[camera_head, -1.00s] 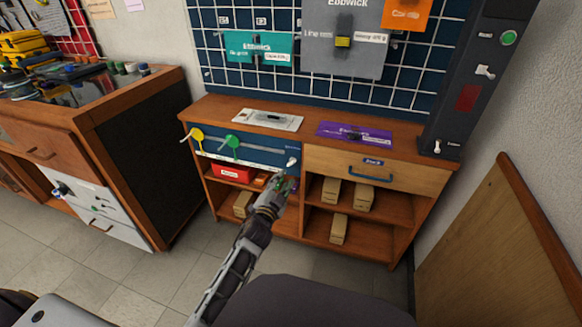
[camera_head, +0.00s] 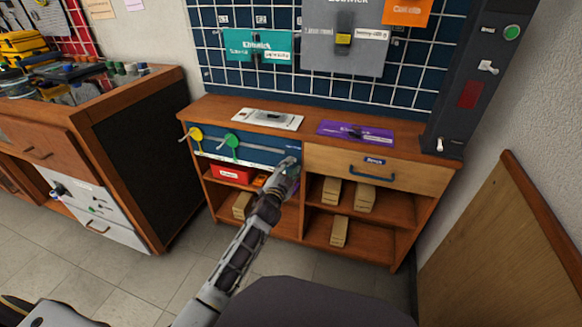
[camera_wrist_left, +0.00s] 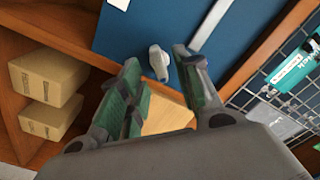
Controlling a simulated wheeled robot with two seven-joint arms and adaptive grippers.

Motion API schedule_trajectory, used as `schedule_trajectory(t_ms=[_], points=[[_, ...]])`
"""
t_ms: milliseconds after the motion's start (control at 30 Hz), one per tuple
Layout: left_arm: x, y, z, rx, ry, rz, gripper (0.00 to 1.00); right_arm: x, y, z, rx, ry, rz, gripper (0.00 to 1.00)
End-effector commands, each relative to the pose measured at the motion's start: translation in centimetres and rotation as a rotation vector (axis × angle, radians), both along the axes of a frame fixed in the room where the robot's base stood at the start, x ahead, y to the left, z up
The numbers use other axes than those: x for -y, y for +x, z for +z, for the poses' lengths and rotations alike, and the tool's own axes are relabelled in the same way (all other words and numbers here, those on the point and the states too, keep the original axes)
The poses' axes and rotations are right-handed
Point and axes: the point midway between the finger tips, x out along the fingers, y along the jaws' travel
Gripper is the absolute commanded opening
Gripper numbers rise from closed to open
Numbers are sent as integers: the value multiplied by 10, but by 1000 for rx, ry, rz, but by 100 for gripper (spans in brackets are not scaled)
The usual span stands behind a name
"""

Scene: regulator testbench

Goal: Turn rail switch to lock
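A small light-grey switch knob (camera_wrist_left: 159,62) sits on the blue drawer front (camera_head: 258,150), near its right end. In the left wrist view it shows between and just beyond the fingertips; I cannot tell whether they touch it. My left gripper (camera_head: 290,166) is at that end of the blue front and hides the knob in the head view. In the left wrist view the left gripper (camera_wrist_left: 157,72) is open, with green-padded fingers apart and nothing held. My right gripper is not in view.
Yellow (camera_head: 195,135) and green (camera_head: 231,141) round-headed levers sit farther left on the blue front. A wooden drawer with a blue handle (camera_head: 371,175) adjoins on the right. Shelves below hold a red box (camera_head: 232,174) and cardboard boxes (camera_head: 364,196). A dark column (camera_head: 470,90) stands at right.

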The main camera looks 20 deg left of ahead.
Motion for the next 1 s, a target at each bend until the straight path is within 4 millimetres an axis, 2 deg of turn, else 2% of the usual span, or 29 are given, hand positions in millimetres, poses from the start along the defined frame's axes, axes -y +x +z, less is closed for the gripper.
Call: schedule_trajectory(t_ms=[300,733,1000], points=[[1,19,-1,-1,0,-1,33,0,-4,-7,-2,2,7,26],[1,22,0,-1,0,1,33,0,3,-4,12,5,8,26],[1,22,0,-1,0,1,0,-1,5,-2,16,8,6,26]])
